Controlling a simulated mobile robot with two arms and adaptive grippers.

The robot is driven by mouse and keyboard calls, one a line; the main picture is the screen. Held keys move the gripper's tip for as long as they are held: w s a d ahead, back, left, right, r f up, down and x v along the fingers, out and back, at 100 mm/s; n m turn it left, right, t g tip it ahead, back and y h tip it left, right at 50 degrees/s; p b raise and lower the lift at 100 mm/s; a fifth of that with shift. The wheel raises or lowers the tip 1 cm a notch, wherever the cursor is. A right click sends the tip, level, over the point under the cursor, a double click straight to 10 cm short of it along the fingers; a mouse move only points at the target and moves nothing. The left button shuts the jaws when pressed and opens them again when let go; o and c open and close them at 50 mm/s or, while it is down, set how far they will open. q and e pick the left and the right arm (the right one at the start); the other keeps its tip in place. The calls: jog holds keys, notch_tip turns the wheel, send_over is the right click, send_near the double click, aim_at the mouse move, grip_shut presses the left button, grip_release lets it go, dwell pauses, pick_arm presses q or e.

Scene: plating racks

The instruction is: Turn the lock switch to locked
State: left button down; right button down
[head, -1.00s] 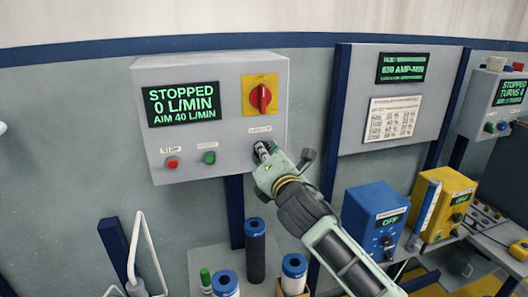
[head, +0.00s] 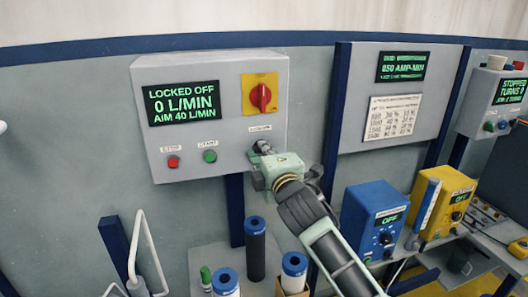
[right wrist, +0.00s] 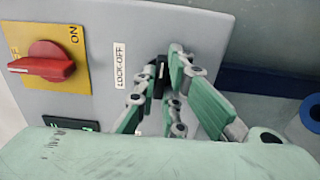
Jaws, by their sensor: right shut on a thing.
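The grey control box (head: 217,160) hangs on the wall. Its screen (head: 182,101) reads "LOCKED OFF, 0 L/MIN, AIM 40 L/MIN". The lock switch sits at the box's lower right, under the "LOCK-OFF" label (right wrist: 119,65), and is mostly hidden by my fingers. In the right wrist view a small dark part of the lock switch (right wrist: 161,75) shows between the fingertips. My right gripper (head: 262,147) is shut on the lock switch at the box face. My left gripper is not in view.
A red rotary switch on a yellow plate (head: 260,94) is just above the lock switch. A red button (head: 173,162) and a green button (head: 210,156) are to its left. Blue-capped cylinders (head: 255,248) stand below. A blue unit (head: 375,215) and a yellow unit (head: 443,203) are at right.

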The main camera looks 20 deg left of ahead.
dwell(0.5)
jog(key=c, duration=1.8)
grip_release()
jog(key=shift+c, duration=0.2)
jog(key=v, duration=1.2)
